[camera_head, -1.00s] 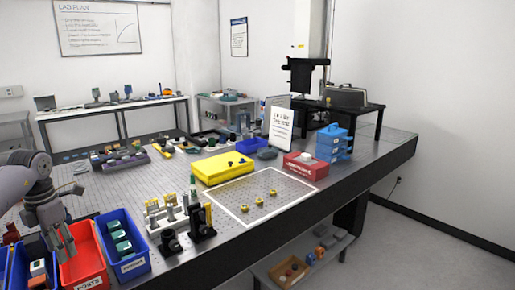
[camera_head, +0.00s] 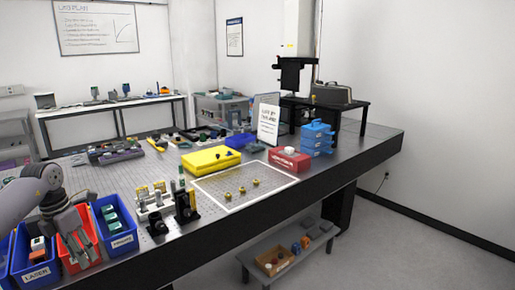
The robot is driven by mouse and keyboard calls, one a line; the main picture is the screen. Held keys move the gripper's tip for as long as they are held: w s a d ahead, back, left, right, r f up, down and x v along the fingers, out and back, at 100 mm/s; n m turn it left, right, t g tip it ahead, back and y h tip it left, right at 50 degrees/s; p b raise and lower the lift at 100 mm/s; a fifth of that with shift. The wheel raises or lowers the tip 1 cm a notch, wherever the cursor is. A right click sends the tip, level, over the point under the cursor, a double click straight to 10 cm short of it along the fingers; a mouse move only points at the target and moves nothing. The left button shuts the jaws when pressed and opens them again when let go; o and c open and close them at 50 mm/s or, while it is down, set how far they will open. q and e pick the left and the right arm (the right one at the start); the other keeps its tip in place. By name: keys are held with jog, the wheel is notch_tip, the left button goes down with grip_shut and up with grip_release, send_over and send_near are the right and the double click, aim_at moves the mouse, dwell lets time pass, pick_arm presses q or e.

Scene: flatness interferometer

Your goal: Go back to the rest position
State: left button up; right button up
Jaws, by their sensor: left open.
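My left gripper (camera_head: 72,232) is at the lower left, over the red bin (camera_head: 88,250), with its fingers pointing down and apart. I cannot see anything between them. My right gripper is out of view. A blue bin (camera_head: 119,238) labelled for mounts or similar parts stands just right of the red bin and holds dark green-topped pieces. Another blue bin (camera_head: 37,273) marked "LASER" stands on its left with a white and an orange piece in it. The optical table (camera_head: 225,222) lies under these things.
Optical mounts (camera_head: 186,203) stand right of the bins. A low shelf (camera_head: 290,262) is below the table edge.

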pick_arm(q)
jog(key=w+d+f+n+t+h, duration=0.25)
jog(key=d+f+n+h, duration=0.25)
jog(key=d+f, duration=0.75)
jog(key=w+d+f+n+t+h, duration=0.1)
jog(key=d+f+n+t+h, duration=0.35)
jog(key=d+f, duration=0.75)
jog(key=s+a+f+n+t+y, duration=0.15)
jog(key=s+f+n+y, duration=0.25)
jog(key=s+f+n, duration=0.75)
jog(key=s+a+f+n+y, duration=0.2)
jog(key=s+f+n+y, duration=0.2)
jog(key=s+f+n, duration=0.8)
jog(key=s+f+n+g+y, duration=0.1)
jog(key=s+f+g, duration=0.3)
jog(key=s+f, duration=0.7)
jog(key=s+y, duration=0.1)
jog(key=s, duration=0.2)
jog(key=shift+s+a+f, duration=0.3)
jog(key=shift+a+f, duration=0.05)
jog(key=s+f+n+g, duration=0.1)
jog(key=s, duration=0.5)
jog(key=s+d+f+n+g, duration=0.1)
jog(key=s, duration=0.5)
jog(key=s+d+f+n+g, duration=0.1)
jog(key=s+n+g, duration=0.1)
jog(key=s, duration=0.4)
jog(key=shift+f+y, duration=0.2)
jog(key=shift+y, duration=0.05)
jog(key=shift+c, duration=0.3)
